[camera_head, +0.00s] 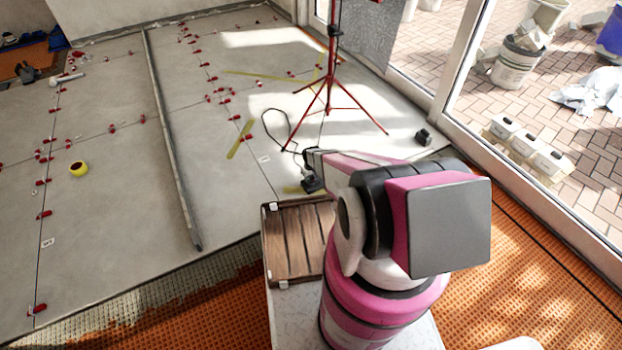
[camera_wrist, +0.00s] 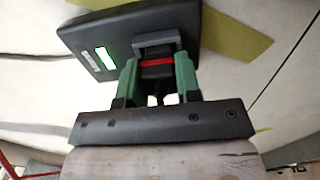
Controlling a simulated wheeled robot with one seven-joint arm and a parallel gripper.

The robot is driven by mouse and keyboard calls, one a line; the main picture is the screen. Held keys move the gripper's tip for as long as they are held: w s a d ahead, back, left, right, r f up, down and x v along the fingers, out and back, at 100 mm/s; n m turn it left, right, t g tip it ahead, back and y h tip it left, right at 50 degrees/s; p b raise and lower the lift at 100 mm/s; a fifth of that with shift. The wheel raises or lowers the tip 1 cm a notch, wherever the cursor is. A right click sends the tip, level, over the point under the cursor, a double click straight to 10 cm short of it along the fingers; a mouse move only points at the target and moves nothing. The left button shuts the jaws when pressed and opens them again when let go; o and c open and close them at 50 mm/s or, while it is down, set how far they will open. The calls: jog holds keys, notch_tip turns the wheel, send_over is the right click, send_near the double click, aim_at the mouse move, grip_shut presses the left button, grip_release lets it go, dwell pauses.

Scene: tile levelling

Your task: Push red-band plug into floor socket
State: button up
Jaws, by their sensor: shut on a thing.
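The red-band plug (camera_wrist: 157,70) is dark with a bright red stripe. It sits between the green fingers of my gripper (camera_wrist: 156,78), which is shut on it. The floor socket (camera_wrist: 92,45) is a flat dark box with a lit green window. The plug's front end is at the socket's raised grey frame, and I cannot tell how deep it sits. In the head view, the socket (camera_head: 312,184) is a small dark box on the tiles at the end of my arm. My fingertips and the plug are not clear there.
A red tripod (camera_head: 328,95) stands just behind, with a black cable (camera_head: 268,120) looping on the floor beside it. Yellow tape strips (camera_head: 240,138) mark the tiles. A long metal bar (camera_head: 170,140) lies to the left. A wooden crate (camera_head: 273,282) is near my arm.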

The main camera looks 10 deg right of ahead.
jog(key=shift+f, duration=0.15)
jog(key=o, duration=1)
notch_tip(320, 180, up, 11)
jog(key=shift+s, duration=0.15)
jog(key=s+r+m, duration=0.1)
jog(key=s+r, duration=0.6)
jog(key=r, duration=0.5)
jog(key=s+r+m, duration=0.1)
jog(key=s+r, duration=0.6)
jog(key=r, duration=0.5)
jog(key=s+r+m, duration=0.1)
jog(key=s+r, duration=0.6)
jog(key=r, duration=0.5)
jog(key=shift+m, duration=0.3)
